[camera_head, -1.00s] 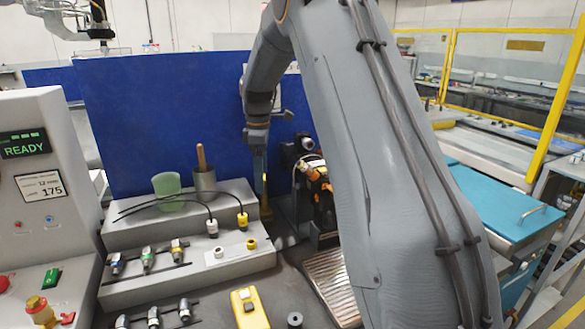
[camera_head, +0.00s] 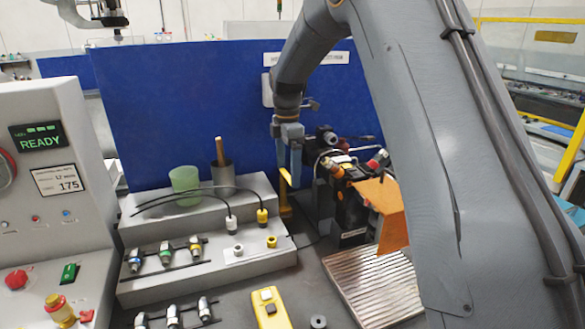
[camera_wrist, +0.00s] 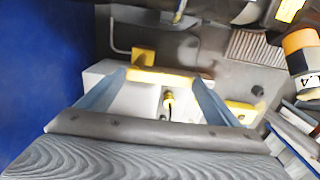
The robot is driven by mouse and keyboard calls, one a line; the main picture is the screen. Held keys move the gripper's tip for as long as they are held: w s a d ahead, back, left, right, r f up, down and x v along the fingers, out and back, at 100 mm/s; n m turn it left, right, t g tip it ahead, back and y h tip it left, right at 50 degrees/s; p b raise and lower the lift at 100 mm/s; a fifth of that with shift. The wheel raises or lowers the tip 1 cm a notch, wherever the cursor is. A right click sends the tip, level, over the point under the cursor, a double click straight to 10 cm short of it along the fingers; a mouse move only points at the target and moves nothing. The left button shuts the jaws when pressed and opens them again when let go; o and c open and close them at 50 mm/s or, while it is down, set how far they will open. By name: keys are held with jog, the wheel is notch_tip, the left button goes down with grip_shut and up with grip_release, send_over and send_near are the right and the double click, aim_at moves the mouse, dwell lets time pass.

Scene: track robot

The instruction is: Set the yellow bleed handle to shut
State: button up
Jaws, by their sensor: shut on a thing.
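The yellow bleed handle (camera_head: 285,195) stands low in front of the blue panel, right of the grey stepped block. In the wrist view, its yellow bar (camera_wrist: 165,77) spans crosswise between my two fingertips, with a yellow block (camera_wrist: 143,57) just beyond it. My gripper (camera_head: 290,168) points down over the handle in the head view. In the wrist view, my gripper (camera_wrist: 163,84) has its fingers apart with the bar held between their tips. The handle's pivot and any position marks are not clear.
A dark machine with hoses (camera_head: 350,185) and an orange plate (camera_head: 382,212) stand close right of the handle. The grey stepped block (camera_head: 265,262) carries a green cup (camera_head: 186,184), a metal pot (camera_head: 222,178) and cable plugs. A yellow device (camera_head: 270,308) lies in front.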

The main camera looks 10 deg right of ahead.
aim_at(287, 176)
jog(key=shift+a, duration=0.1)
jog(key=o, duration=1.4)
notch_tip(287, 176, up, 8)
jog(key=b, duration=0.2)
